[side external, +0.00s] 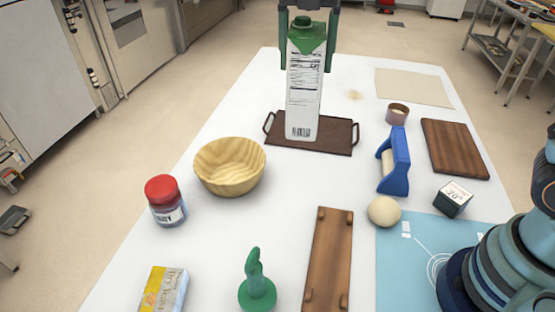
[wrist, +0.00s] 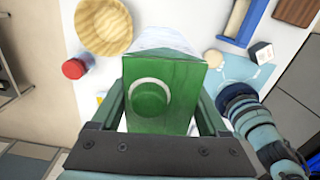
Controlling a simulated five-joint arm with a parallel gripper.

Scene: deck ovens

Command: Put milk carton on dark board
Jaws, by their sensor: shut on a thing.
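The milk carton (side external: 304,95) is tall and white with a green top, upright in the side external view. My gripper (side external: 306,58) is shut on its upper part, one finger on each side. In the wrist view the carton's green top (wrist: 155,95) fills the middle between the fingers. A dark brown board with two end handles (side external: 339,136) lies under and around the carton's base in the side view. I cannot tell whether the base touches it or hangs just above. The wrist view does not show this board; the carton may hide it.
A plain brown wooden board (side external: 455,148) lies at the right, near a blue stand-like object (side external: 397,160) and a small brown cup (side external: 397,113). A wooden bowl (side external: 229,167) and red-lidded jar (side external: 165,200) stand at left. White table is clear left of the carton.

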